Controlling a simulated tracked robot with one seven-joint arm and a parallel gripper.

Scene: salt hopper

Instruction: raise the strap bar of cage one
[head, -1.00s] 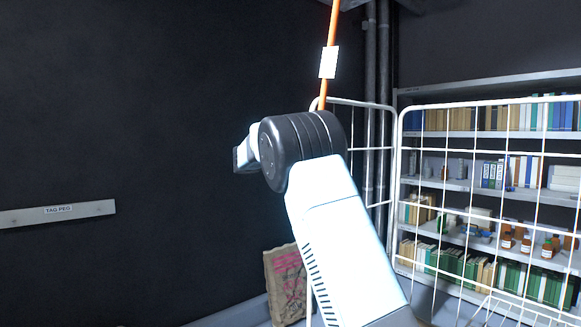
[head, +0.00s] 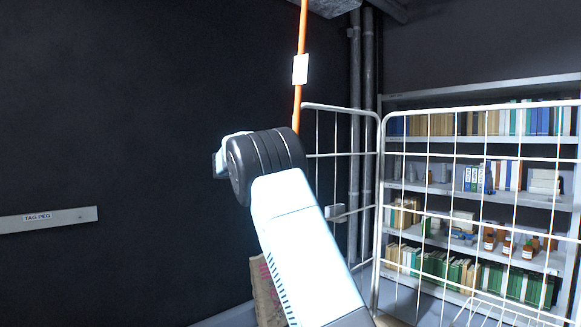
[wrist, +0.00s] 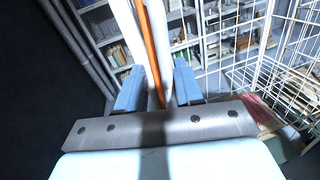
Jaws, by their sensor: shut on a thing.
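An orange bar or strap (head: 298,110) with a white label (head: 300,69) rises past the top edge of the head view. Its lower part is hidden behind my arm. In the wrist view, my gripper (wrist: 158,90) is shut, with blue fingers on either side of the orange strip (wrist: 157,50) and white strips beside it. Whether the white belongs to the bar or stands behind it, I cannot tell. The head view does not show my fingers. A white wire cage (head: 378,220) stands to the right; its left side passes behind my arm.
A shelf unit (head: 470,88) with books and bottles stands behind the cage. Dark pipes (head: 369,60) run down the wall. A rail labelled TAG PEG (head: 70,216) is on the dark left wall. A brown sack (head: 266,290) is partly hidden behind my arm.

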